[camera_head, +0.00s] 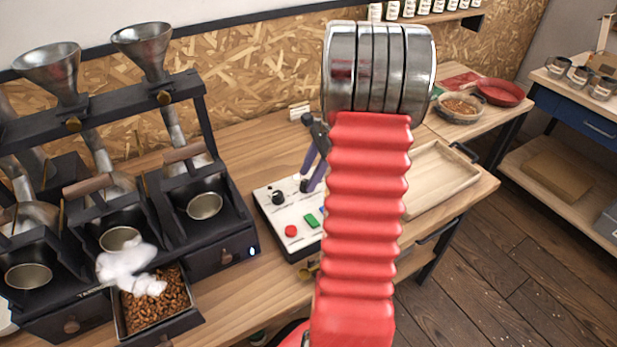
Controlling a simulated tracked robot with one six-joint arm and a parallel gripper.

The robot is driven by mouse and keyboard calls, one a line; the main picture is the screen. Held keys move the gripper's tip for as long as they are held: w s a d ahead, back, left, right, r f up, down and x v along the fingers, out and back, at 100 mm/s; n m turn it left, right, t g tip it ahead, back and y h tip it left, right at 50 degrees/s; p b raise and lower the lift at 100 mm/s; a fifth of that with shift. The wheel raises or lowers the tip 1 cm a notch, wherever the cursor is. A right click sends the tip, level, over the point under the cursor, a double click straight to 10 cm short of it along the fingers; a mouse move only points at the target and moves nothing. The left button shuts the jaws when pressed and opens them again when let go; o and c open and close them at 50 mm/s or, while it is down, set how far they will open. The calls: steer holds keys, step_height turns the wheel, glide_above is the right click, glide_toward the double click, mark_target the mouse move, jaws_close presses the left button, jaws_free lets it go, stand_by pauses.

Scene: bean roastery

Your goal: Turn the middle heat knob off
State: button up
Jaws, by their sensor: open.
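A white control panel (271,213) with a dark frame sits on the wooden bench, left of my red arm. A black knob (278,198) shows at its left. A red button (291,231) and a green button (312,220) are nearer its front edge. My gripper (308,183) points down over the panel's back part, right of the visible knob, with its dark purple fingers close to the surface. It is open.
A black roaster (222,257) with metal funnels stands at left, with white smoke over an open drawer of beans (153,309). A wooden tray (440,178) lies right of my arm. Bowls (500,92) stand farther back. A chipboard wall (250,75) bounds the bench.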

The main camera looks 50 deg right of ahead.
steer(key=shift+x, duration=0.75)
steer(key=shift+c, duration=0.4)
steer(key=c, duration=1)
